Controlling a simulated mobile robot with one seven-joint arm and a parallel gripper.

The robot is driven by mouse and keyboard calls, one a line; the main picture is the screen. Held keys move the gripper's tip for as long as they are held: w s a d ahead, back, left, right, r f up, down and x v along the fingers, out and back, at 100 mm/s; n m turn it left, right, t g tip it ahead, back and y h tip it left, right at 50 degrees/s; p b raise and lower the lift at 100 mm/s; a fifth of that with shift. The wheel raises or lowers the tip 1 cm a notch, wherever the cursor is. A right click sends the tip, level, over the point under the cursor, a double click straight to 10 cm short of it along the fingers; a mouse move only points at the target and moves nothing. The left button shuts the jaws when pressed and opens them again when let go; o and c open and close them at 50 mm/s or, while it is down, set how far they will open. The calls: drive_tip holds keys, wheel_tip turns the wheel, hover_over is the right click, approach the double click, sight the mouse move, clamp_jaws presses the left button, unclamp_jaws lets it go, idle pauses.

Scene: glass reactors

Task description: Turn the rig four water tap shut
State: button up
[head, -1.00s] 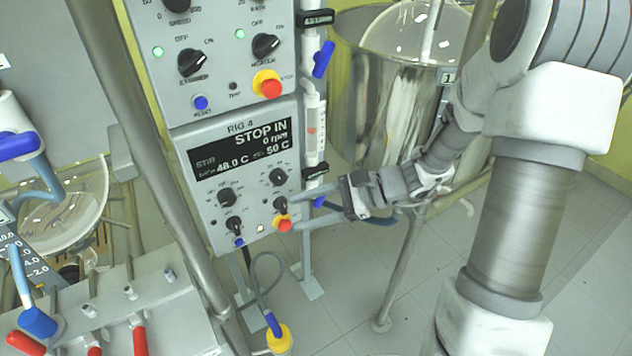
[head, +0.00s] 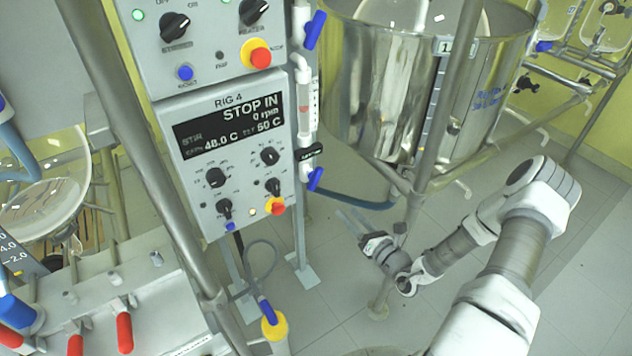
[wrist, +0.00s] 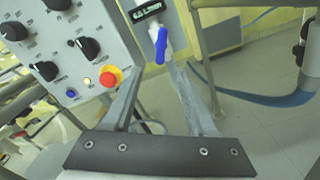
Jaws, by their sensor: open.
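The rig 4 control box (head: 228,103) hangs on the frame left of centre, its display reading "STOP IN". On the white pipe at its right edge is a lower tap with a blue lever (head: 315,179), under a black label (head: 309,152) too small to read. The lever slants and stands clear of the box. It also shows in the wrist view (wrist: 161,45), just beyond and between the fingertips. My gripper (head: 349,220) is open and empty, below and right of this tap, with its fingers pointing up toward it. I see no contact.
Another blue lever (head: 315,30) sits higher on the pipe. The red-and-yellow stop button (wrist: 110,76) is close to my left finger in the wrist view. A steel vessel (head: 385,100), its post (head: 432,130) and a blue hose (head: 360,203) are nearby.

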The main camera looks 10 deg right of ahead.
sight(317, 181)
drive_tip(key=b+x, duration=0.3)
drive_tip(key=x, duration=1.4)
drive_tip(key=shift+w+f, duration=0.1)
drive_tip(key=shift+w, duration=0.1)
drive_tip(key=shift+c, duration=0.3)
clamp_jaws()
